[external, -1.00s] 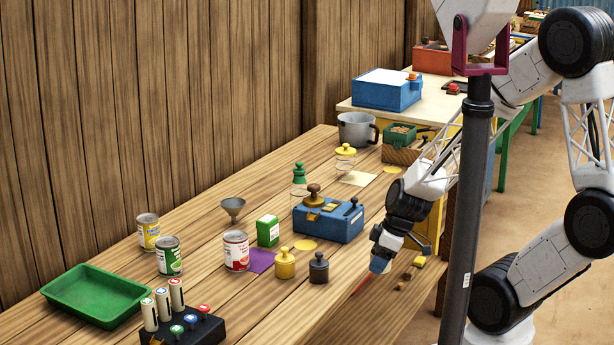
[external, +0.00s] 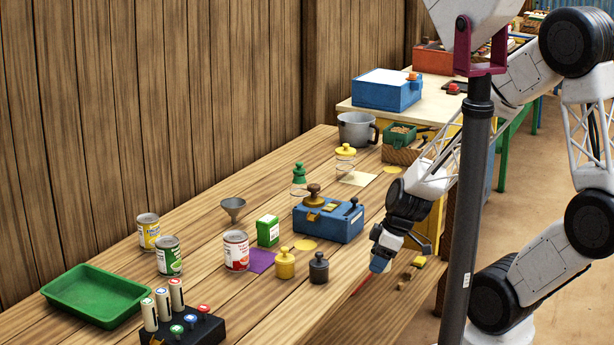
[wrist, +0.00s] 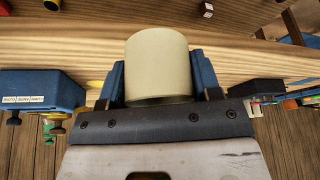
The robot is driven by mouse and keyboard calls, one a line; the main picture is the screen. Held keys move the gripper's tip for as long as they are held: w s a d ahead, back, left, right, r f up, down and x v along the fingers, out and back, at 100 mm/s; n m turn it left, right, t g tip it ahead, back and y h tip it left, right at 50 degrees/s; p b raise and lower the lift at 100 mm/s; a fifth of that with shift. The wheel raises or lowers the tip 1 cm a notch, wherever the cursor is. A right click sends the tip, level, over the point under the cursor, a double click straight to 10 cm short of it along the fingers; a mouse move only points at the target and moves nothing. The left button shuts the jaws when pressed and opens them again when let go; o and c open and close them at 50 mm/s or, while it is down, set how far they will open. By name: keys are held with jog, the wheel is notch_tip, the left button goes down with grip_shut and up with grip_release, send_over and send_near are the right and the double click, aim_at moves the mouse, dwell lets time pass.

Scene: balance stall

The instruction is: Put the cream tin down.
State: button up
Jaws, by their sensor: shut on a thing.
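The cream tin (wrist: 157,65) is a plain, pale cylinder in the middle of the wrist view. My gripper (wrist: 160,88) is shut on it, with a blue finger on each side. In the external view my gripper (external: 381,262) is at the near right edge of the wooden table (external: 215,195), and the tin cannot be made out there. I cannot tell whether the tin touches a surface.
A blue box (external: 328,222), a yellow weight (external: 284,264) and a dark weight (external: 319,268) stand left of my gripper. Farther left are several cans, a purple square (external: 260,260) and a green tray (external: 97,296). A dark pole (external: 468,200) stands in front of my arm.

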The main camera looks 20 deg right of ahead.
jog(key=w+a+r+n, duration=0.1)
jog(key=w+a+r, duration=0.4)
jog(key=w+a, duration=0.55)
jog(key=n+g, duration=0.2)
jog(key=n, duration=0.1)
send_over(208, 237)
jog(key=d, duration=0.1)
jog(key=shift+d+r, duration=0.1)
dwell(0.4)
jog(key=shift+f, duration=3.15)
jog(key=shift+f, duration=0.1)
jog(key=shift+f, duration=1.75)
jog(key=shift+f, duration=0.15)
